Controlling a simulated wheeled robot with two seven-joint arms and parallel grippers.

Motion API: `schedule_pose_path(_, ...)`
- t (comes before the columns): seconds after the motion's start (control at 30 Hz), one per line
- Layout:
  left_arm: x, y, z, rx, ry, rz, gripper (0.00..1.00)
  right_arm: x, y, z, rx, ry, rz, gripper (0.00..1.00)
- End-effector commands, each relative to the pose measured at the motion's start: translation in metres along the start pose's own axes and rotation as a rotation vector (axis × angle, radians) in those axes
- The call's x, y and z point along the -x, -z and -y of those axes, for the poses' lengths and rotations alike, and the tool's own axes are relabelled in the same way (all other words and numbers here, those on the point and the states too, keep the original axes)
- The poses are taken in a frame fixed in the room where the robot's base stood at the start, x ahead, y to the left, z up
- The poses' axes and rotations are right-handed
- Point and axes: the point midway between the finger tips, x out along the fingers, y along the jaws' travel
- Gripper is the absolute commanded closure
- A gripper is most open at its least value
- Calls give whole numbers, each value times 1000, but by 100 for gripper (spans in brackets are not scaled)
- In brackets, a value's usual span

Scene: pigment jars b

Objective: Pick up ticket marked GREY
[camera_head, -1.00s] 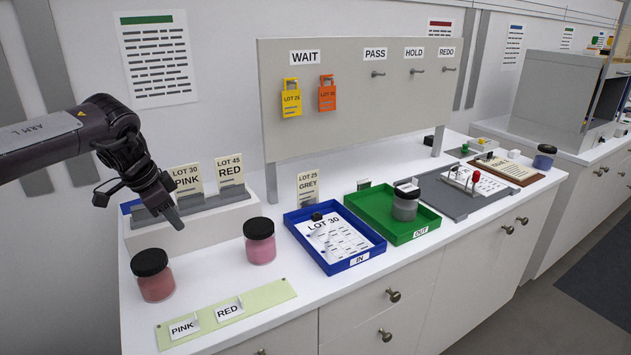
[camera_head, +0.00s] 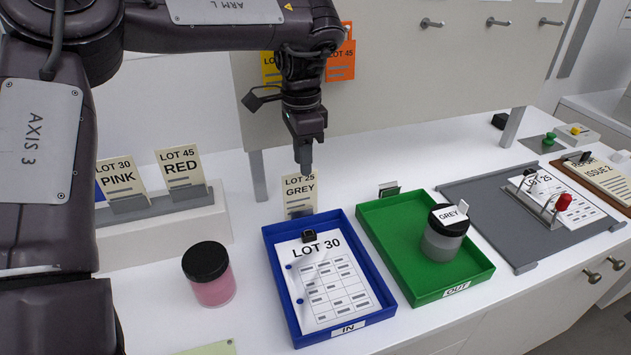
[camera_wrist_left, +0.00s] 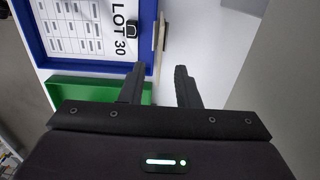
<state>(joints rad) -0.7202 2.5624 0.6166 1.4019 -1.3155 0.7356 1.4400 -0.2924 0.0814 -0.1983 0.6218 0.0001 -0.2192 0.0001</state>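The ticket marked LOT 25 GREY (camera_head: 299,190) is a cream card standing upright behind the blue tray in the head view. In the left wrist view a thin cream edge (camera_wrist_left: 162,40), likely this ticket, stands beside the tray, beyond the fingertips and roughly in line with the gap between them. My left gripper (camera_head: 304,168) points down just above the ticket's top edge; the head view does not show clearly whether they touch. In the left wrist view the gripper's (camera_wrist_left: 160,75) two fingers are apart with nothing between them. My right gripper is not in view.
The blue IN tray (camera_head: 377,278) holds a LOT 30 sheet. The green OUT tray (camera_head: 400,240) holds a grey jar (camera_head: 441,245) with a GREY tag on its lid. A pink jar (camera_head: 211,275) stands left. PINK (camera_head: 122,182) and RED (camera_head: 181,171) tickets stand in a rack.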

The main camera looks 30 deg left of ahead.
Motion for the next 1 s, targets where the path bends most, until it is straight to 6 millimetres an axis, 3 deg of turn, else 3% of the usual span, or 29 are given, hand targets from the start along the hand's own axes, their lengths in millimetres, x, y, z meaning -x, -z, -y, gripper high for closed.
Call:
schedule_pose_path(0.17,-15,-2,1,1,-2,1,71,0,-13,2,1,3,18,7)
schedule_pose_path(0.63,-73,-10,-1,1,-2,-1,71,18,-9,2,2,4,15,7)
schedule_pose_path(0.9,-78,-9,-1,1,1,-3,71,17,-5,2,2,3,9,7)
schedule_pose_path(1.0,-78,-9,-1,1,1,-3,81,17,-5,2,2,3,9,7)
